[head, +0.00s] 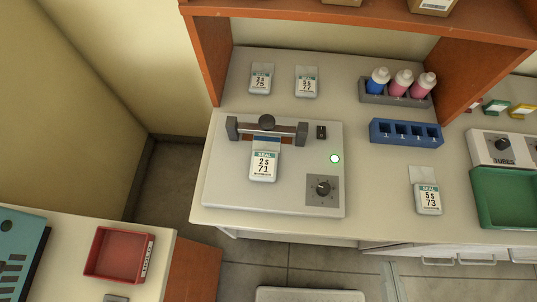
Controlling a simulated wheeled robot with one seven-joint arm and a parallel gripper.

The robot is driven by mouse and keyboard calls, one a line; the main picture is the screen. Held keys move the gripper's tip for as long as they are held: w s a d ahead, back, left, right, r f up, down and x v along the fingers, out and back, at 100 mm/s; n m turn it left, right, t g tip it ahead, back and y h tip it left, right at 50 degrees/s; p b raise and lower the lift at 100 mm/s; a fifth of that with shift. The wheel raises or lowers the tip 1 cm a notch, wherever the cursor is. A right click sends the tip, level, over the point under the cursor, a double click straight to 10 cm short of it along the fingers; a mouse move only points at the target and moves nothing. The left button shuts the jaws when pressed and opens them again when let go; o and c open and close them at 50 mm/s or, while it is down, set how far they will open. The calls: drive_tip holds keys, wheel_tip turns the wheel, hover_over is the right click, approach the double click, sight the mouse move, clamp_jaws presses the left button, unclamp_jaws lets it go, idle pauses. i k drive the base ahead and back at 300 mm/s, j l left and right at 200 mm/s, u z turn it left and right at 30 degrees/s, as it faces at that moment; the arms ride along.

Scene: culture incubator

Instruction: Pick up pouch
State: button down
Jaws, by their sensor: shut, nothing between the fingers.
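Several white pouches with teal bands and printed labels are in the head view. The pouch marked 71 (263,168) lies on the flat light-grey sealer (225,185), its upper end at the sealing bar (285,129). The pouch marked 75 (260,80) and the pouch marked 77 (306,83) lie on the counter behind the sealer. The pouch marked 73 (427,199) lies on the counter right of the sealer. The task does not say which pouch is meant. My gripper is not in view.
A rack with blue-and pink-filled bottles (396,92) and a blue slotted block (405,132) stand at the back right. A green tray (505,204) is at the right edge. A red tray (119,255) sits on the lower-left surface. An orange-brown shelf (360,14) overhangs the counter.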

sight(265, 150)
drive_tip(key=i+l, duration=0.1)
drive_tip(key=l, duration=0.3)
drive_tip(key=i+l, duration=0.15)
drive_tip(key=l, duration=0.25)
drive_tip(key=l+u, duration=0.15)
drive_tip(key=u, duration=2.05)
